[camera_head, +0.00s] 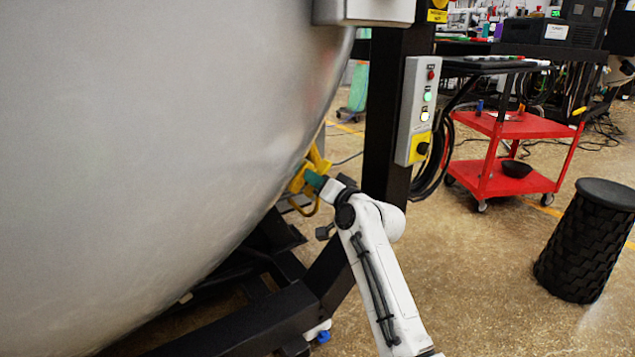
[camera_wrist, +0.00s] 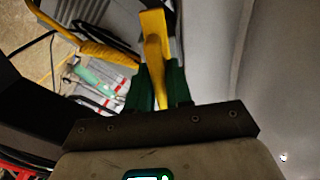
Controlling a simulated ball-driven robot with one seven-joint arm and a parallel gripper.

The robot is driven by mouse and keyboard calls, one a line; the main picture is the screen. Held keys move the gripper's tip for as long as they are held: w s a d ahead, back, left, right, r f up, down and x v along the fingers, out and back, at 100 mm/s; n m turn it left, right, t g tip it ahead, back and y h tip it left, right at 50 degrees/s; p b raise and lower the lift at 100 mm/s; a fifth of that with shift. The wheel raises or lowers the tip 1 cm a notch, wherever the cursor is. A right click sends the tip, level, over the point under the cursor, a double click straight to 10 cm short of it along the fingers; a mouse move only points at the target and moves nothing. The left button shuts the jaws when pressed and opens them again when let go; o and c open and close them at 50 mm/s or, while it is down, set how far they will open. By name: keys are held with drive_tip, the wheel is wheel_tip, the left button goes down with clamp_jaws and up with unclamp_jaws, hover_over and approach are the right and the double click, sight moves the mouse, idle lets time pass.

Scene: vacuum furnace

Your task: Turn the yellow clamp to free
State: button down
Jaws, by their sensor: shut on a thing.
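The yellow clamp (camera_head: 300,182) sits at the lower right edge of the big silver furnace vessel (camera_head: 150,170), near the black frame post. In the wrist view the yellow clamp handle (camera_wrist: 153,58) runs down between the green fingers of my gripper (camera_wrist: 156,85). My gripper (camera_head: 318,183) reaches the clamp from the right in the head view and is shut on the handle. Another yellow part of the clamp (camera_wrist: 100,50) shows to the left in the wrist view. My gripper hides part of the clamp in the head view.
A control box (camera_head: 415,110) with lit buttons hangs on the black post (camera_head: 383,130) just above my arm. A red cart (camera_head: 515,125) and a black stool (camera_head: 585,245) stand on the right. Open floor lies between my arm and the stool.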

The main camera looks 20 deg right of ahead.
drive_tip(key=shift+f, duration=0.25)
drive_tip(key=c, duration=1.4)
unclamp_jaws()
drive_tip(key=shift+o, duration=1.4)
drive_tip(key=shift+r, duration=0.15)
drive_tip(key=p+v, duration=0.4)
drive_tip(key=v, duration=0.6)
drive_tip(key=shift+s, duration=0.4)
drive_tip(key=shift+d, duration=0.1)
